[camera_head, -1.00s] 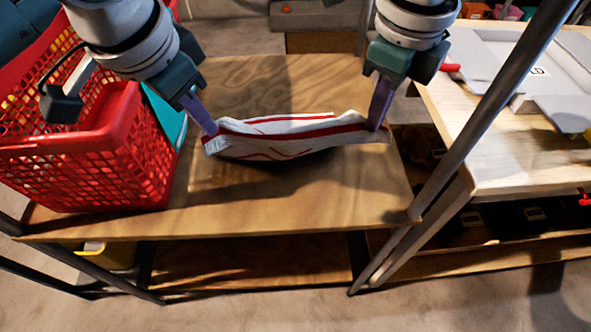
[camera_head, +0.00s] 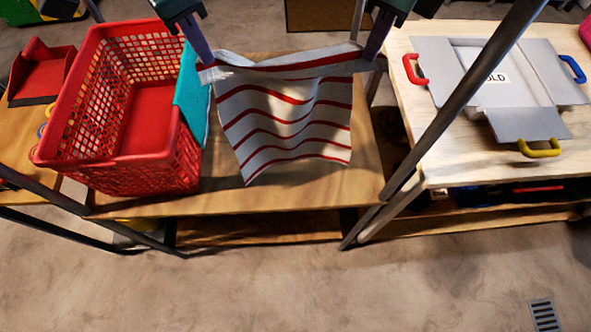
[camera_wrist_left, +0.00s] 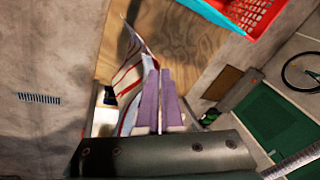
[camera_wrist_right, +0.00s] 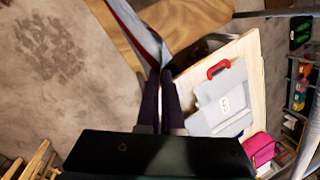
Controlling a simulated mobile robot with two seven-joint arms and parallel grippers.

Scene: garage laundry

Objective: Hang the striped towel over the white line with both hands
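The white towel with red stripes (camera_head: 288,115) hangs from its top edge between my two grippers in the head view. Its lower part drops in loose folds above the wooden bench. My left gripper (camera_head: 208,62) is shut on its top left corner. My right gripper (camera_head: 371,62) is shut on its top right corner. The towel also shows at the fingertips in the left wrist view (camera_wrist_left: 133,78) and the right wrist view (camera_wrist_right: 138,32). I cannot make out the white line in any view.
A red basket (camera_head: 150,165) with a teal cloth (camera_head: 192,95) over its side stands left on the wooden bench (camera_head: 300,195). A dark metal pole (camera_head: 462,95) slants in front, at right. Behind it, a grey folding board (camera_head: 545,75) lies on a pale table (camera_head: 455,165).

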